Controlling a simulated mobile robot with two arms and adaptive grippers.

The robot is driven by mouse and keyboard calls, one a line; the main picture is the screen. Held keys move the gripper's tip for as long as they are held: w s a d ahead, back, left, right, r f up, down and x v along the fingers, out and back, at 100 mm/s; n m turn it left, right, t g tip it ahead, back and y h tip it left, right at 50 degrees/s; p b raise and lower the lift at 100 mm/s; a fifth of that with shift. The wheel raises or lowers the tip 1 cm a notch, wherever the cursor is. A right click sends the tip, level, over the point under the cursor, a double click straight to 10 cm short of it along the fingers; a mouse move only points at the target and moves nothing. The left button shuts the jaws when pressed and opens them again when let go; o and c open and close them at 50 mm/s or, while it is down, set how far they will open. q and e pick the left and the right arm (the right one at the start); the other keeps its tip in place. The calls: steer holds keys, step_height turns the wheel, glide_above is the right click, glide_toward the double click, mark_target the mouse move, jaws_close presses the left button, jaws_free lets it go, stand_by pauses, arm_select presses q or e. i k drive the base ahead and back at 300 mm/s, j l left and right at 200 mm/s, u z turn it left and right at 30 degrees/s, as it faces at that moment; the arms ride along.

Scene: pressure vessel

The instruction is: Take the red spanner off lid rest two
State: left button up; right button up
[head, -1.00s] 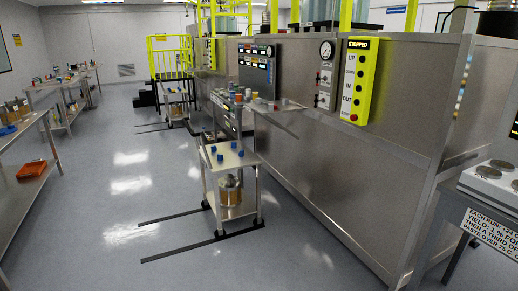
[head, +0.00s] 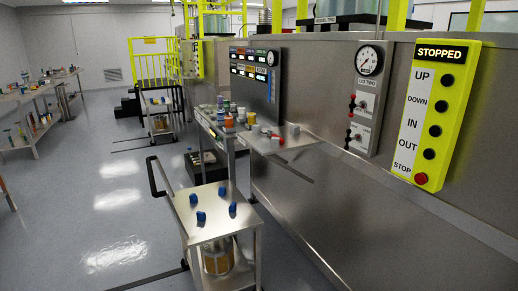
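A steel shelf (head: 285,148) juts out from the vessel's side wall in the middle of the head view. Small grey pieces and a small red item (head: 276,137) lie on it. The red item may be the red spanner, but it is too small to tell, and I cannot read any label on the shelf. Neither of my grippers is in view.
A steel cart (head: 215,226) with several blue knobs and a push handle stands in front of the shelf. Behind it is a bench (head: 218,132) with jars. A gauge panel (head: 366,100) and a yellow STOPPED control box (head: 436,115) are on the wall at right.

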mark_target(282, 141)
steer(key=i+z, duration=0.25)
steer(key=i, duration=0.45)
steer(key=i+j+z, duration=0.2)
steer(key=i, duration=0.5)
steer(key=l, duration=0.15)
